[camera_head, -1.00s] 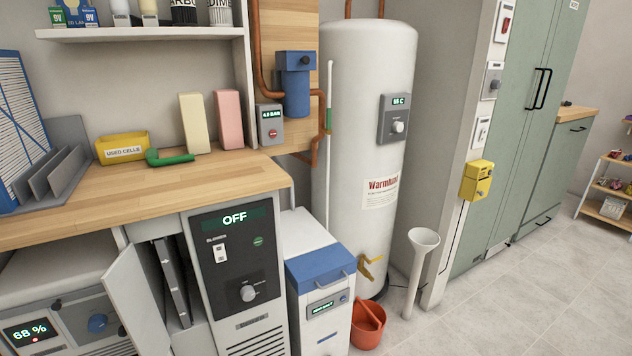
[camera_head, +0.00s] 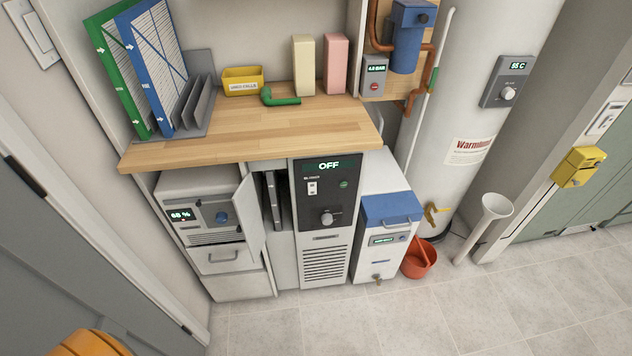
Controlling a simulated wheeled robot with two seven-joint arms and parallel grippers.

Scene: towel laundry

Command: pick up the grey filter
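A thin dark grey panel (camera_head: 272,200) stands upright in the narrow open compartment beside the blower unit (camera_head: 325,215). It may be the grey filter; its frame is mostly hidden in shadow. The compartment's door (camera_head: 250,212) stands open on its left. On the wooden counter, a grey rack (camera_head: 205,128) with upright dividers holds a green-framed filter (camera_head: 122,75) and a blue-framed filter (camera_head: 155,70), both leaning. Neither of my grippers is in view.
The counter (camera_head: 250,145) also bears a yellow bin (camera_head: 242,82), a green bent tube (camera_head: 281,98) and two upright blocks. A blue-lidded box (camera_head: 390,208), red bucket (camera_head: 419,262) and white funnel stand (camera_head: 486,225) stand at right. The tiled floor in front is clear. An unclear orange thing (camera_head: 90,345) shows at lower left.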

